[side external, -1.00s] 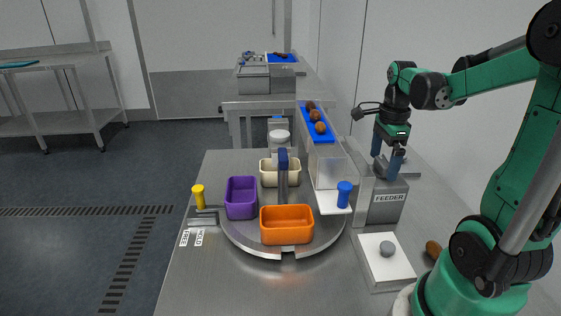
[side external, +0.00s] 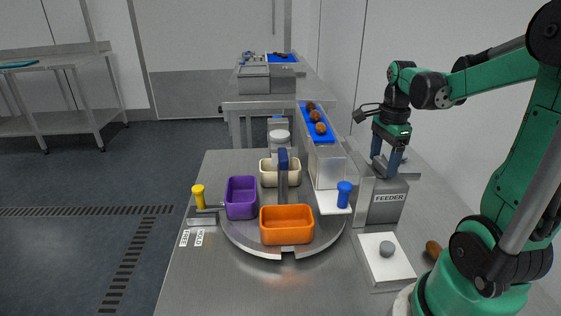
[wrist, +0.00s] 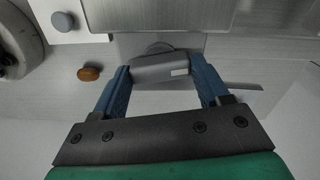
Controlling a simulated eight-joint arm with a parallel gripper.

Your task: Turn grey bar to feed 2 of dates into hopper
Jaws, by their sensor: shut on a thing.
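The grey bar (wrist: 165,67) lies between the two blue fingers of my gripper (wrist: 163,83) in the wrist view, and the gripper is shut on it. In the side view my gripper (side external: 385,162) is at the top of the grey feeder (side external: 380,208), its fingers pointing down; the bar is small and partly hidden there. Several brown dates (side external: 315,116) sit in a row on the blue sloping chute (side external: 327,137) beside the feeder. A clear-walled box (side external: 327,168) stands below the chute's near end; I cannot make out dates inside it.
A turntable (side external: 285,250) carries purple (side external: 241,212), orange (side external: 263,236) and cream (side external: 267,180) bins. A yellow-knobbed lever (side external: 198,194) stands at left. A white plate with a grey button (side external: 386,248) and a loose date (side external: 433,250) lie near my base.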

